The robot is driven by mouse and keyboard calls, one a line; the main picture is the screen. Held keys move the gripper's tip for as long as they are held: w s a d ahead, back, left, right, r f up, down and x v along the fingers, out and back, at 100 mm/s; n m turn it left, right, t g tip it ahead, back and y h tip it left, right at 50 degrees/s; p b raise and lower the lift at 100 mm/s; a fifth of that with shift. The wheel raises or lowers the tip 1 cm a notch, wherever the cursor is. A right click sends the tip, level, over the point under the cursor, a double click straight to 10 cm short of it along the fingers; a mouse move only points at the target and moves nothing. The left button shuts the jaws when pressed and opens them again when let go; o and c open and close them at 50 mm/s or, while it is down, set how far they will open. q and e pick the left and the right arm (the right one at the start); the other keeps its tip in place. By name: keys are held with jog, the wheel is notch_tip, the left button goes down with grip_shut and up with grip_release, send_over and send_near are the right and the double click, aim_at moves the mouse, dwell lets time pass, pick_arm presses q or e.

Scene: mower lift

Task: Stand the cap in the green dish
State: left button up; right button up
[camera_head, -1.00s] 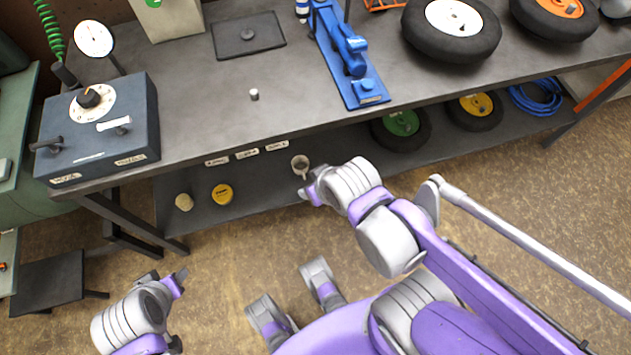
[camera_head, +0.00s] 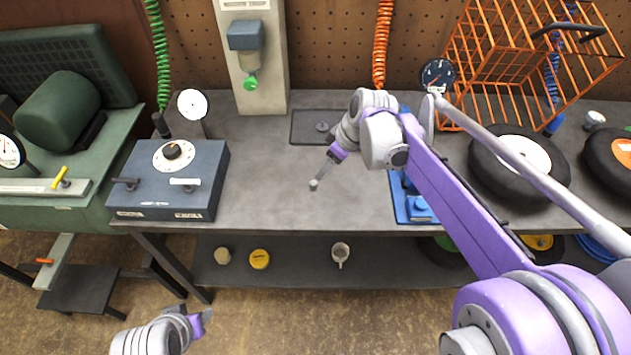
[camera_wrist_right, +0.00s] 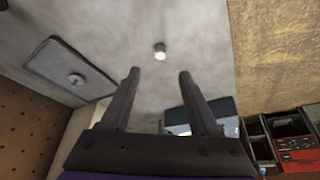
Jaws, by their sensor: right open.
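The cap (camera_head: 313,185) is a small pale cylinder standing on the grey workbench top. In the right wrist view the cap (camera_wrist_right: 160,52) sits just beyond my fingertips, roughly centred between them. My right gripper (camera_head: 322,173) points down at the cap from behind and to its right; in the wrist view its two fingers (camera_wrist_right: 158,74) are spread with nothing between them. My left gripper (camera_head: 196,316) is low at the left, in front of the bench, and its opening is unclear. I cannot make out a green dish in either current view.
A blue-grey box with a dial (camera_head: 170,185) stands left of the cap. A dark flat plate with a knob (camera_head: 312,128) lies behind it. A blue tool (camera_head: 413,207) and a tire (camera_head: 517,165) are to the right. A cup (camera_head: 340,252) and yellow tin (camera_head: 259,259) sit on the lower shelf.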

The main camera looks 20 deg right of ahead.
aim_at(313, 182)
jog(key=x, duration=0.9)
jog(key=shift+w+a+f+b, duration=0.2)
jog(key=shift+a+f+b, duration=0.05)
jog(key=shift+f+b, duration=0.1)
grip_shut()
